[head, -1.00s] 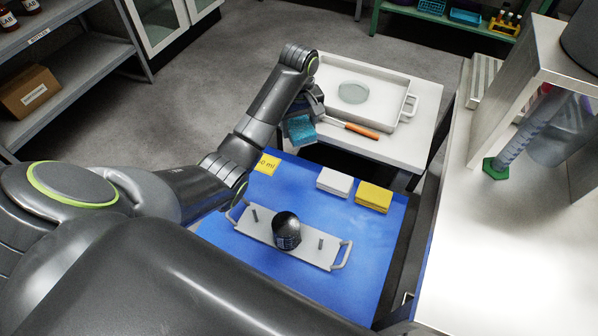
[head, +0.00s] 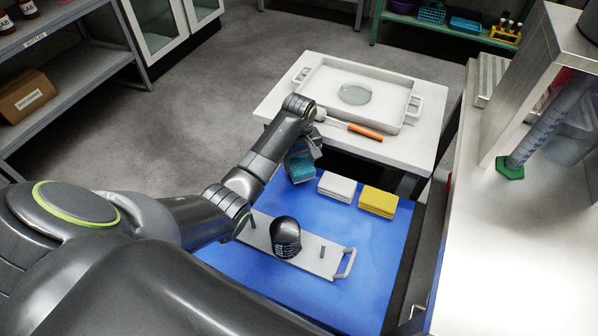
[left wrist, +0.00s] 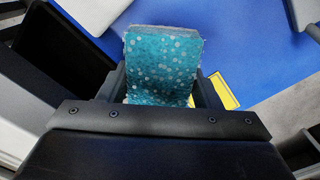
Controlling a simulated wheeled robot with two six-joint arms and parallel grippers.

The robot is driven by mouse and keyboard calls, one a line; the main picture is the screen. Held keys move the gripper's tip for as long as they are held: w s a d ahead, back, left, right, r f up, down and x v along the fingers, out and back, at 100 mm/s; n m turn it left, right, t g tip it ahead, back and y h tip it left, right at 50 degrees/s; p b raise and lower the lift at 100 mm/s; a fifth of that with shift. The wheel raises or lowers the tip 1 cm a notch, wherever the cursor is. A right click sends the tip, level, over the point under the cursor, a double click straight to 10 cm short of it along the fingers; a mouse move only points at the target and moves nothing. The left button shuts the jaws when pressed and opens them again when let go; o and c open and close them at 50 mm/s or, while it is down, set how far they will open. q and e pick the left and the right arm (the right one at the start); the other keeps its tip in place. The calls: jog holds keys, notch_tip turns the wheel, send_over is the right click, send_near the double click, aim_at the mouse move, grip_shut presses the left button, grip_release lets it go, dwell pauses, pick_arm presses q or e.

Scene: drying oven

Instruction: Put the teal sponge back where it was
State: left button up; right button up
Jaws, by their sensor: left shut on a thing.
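The teal sponge (head: 299,168) is held by my left gripper (head: 308,150) over the far left part of the blue mat (head: 375,240). In the left wrist view the speckled teal sponge (left wrist: 163,65) sits between the fingers. A yellow label (left wrist: 222,92) on the mat shows partly from behind it. In the head view that label is hidden by my arm and the sponge. I cannot tell whether the sponge touches the mat. A white sponge (head: 337,187) and a yellow sponge (head: 378,201) lie in a row to its right. My right gripper is not in view.
A grey tray with handles (head: 318,262) lies on the mat, bearing a dark rounded object (head: 286,238). Behind is a white table with a white tray (head: 393,112), a glass dish (head: 355,94) and an orange-handled tool (head: 364,132). A bench (head: 510,240) stands at the right.

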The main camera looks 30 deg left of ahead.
aim_at(299, 170)
pick_arm(q)
notch_tip(299, 170, down, 3)
jog(key=shift+r+b, duration=0.1)
jog(key=shift+b, duration=0.35)
jog(key=shift+f, duration=0.25)
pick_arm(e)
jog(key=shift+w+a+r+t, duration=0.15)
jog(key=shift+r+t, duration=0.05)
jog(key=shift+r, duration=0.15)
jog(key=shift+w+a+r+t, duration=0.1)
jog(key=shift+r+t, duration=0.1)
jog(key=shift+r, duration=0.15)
pick_arm(q)
jog(key=shift+f, duration=0.1)
jog(key=o, duration=0.9)
jog(key=shift+o, duration=0.2)
